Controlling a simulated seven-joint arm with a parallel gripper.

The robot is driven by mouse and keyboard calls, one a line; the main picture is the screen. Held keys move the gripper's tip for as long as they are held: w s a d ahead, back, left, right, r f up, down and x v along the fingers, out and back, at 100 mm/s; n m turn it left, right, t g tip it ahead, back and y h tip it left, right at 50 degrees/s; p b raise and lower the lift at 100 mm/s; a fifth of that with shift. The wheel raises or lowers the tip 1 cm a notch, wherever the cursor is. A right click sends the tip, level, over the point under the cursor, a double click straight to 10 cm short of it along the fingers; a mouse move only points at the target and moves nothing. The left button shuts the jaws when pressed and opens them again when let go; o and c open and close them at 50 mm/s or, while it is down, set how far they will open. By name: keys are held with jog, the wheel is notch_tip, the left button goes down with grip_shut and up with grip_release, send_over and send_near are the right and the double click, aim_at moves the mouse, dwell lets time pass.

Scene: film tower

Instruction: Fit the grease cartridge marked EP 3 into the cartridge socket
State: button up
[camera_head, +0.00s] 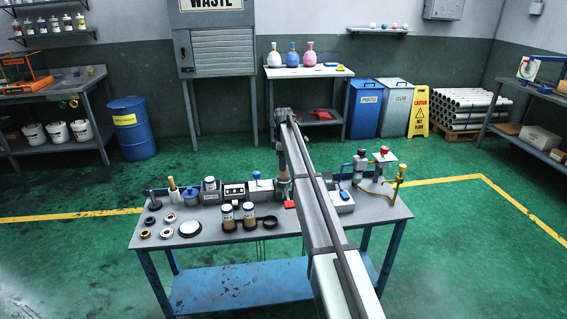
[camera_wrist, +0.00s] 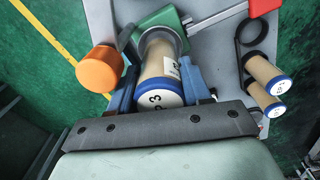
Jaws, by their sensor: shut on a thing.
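In the wrist view, the grease cartridge (camera_wrist: 158,78) is tan with a blue-rimmed white end; "P 3" is readable on it. My gripper (camera_wrist: 160,88) is shut on it, with a blue finger on each side. Its far end meets a grey ring on a green block (camera_wrist: 157,18), which looks like the cartridge socket. I cannot tell whether that end is inside the ring or just above it. A grey lever with a red handle (camera_wrist: 264,6) extends from the block. In the head view, my gripper (camera_head: 284,188) is over the bench; my arm hides much of the socket area.
Two similar cartridges (camera_wrist: 262,75) (camera_wrist: 264,98) stand beside a black ring at the right of the wrist view. An orange cylinder (camera_wrist: 100,69) is close to my left finger. On the workbench (camera_head: 268,226), rings, tins and boxes lie left; fixtures with knobs stand right.

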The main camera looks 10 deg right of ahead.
jog(key=shift+f, duration=1.5)
dwell(0.3)
jog(key=o, duration=1.2)
jog(key=shift+r, duration=3.5)
jog(key=shift+a, duration=0.1)
